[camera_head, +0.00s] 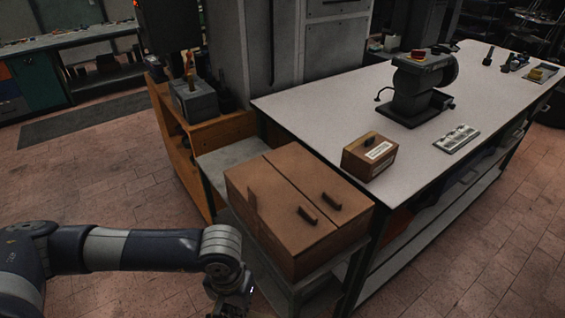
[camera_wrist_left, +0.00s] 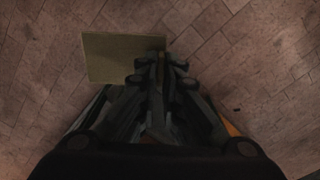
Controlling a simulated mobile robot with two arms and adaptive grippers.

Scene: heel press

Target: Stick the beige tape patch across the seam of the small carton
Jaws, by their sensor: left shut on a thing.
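My left gripper (camera_wrist_left: 161,62) is shut on one edge of the beige tape patch (camera_wrist_left: 110,58), a flat, nearly square sheet that sticks out to the left of the fingers in the left wrist view. Floor tiles lie behind it. In the head view my left arm comes in from the left and its wrist is at the bottom edge; fingers and patch cannot be made out there. The small carton (camera_head: 381,160) is brown with a white label. It sits on the near left part of the table, with a dark piece on top; its seam is unclear. My right gripper is not in view.
A large brown carton (camera_head: 268,177) with a seam and two dark blocks on top stands on a low grey stand beside the table (camera_head: 320,110). A dark machine (camera_head: 420,85) and a pale tray (camera_head: 457,138) are further along the table.

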